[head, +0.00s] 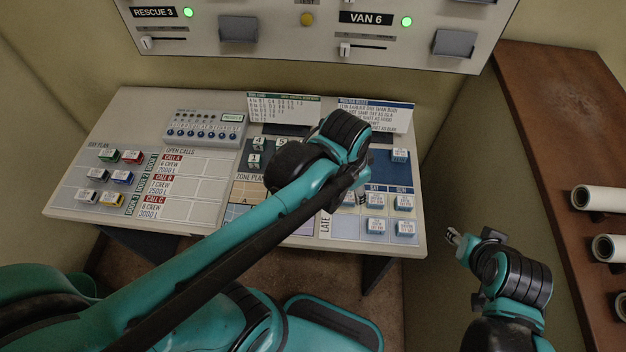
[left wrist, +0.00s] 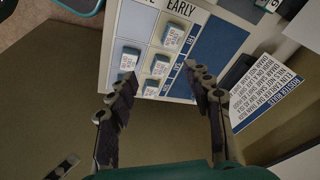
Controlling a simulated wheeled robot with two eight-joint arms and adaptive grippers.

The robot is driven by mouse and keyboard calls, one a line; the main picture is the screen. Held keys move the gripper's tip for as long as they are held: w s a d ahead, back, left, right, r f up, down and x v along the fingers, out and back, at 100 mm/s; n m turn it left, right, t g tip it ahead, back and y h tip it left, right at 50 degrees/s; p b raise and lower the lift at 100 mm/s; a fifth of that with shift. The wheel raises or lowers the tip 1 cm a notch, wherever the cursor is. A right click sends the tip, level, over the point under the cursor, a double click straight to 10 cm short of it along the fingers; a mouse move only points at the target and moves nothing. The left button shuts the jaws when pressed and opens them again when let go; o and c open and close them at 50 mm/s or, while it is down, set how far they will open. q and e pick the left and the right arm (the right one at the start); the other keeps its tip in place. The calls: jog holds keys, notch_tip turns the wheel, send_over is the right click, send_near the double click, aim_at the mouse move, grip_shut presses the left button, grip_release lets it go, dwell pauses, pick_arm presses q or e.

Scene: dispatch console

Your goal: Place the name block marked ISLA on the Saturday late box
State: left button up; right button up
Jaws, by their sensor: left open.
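The roster board is the dark-blue and pale panel (head: 385,170) at the console's right, with SAT, SUN and LATE lettering. White-topped blue name blocks stand on it: one at the upper right (head: 399,155), one below SUN (head: 403,202), and two lower ones, left (head: 375,227) and right (head: 405,229). Their names are too small to read, so I cannot pick out ISLA. My left gripper (left wrist: 160,75) is open and empty above the board's edge, with several blocks beyond its fingers, including one near EARLY (left wrist: 172,37). My right gripper (head: 453,237) hangs right of the console, apart from it; its jaw gap is unclear.
My left arm covers the middle of the console. A roster rules card (head: 375,112) stands behind the board. A brown shelf with white rolls (head: 600,198) is at the right.

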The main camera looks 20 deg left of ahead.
pick_arm(q)
jog(key=s+a+r+n+t, duration=0.1)
jog(key=s+a+n+t, duration=0.3)
jog(key=a+n, duration=0.4)
jog(key=shift+a+r+y, duration=0.25)
jog(key=shift+a+y, duration=0.15)
jog(key=shift+a, duration=0.1)
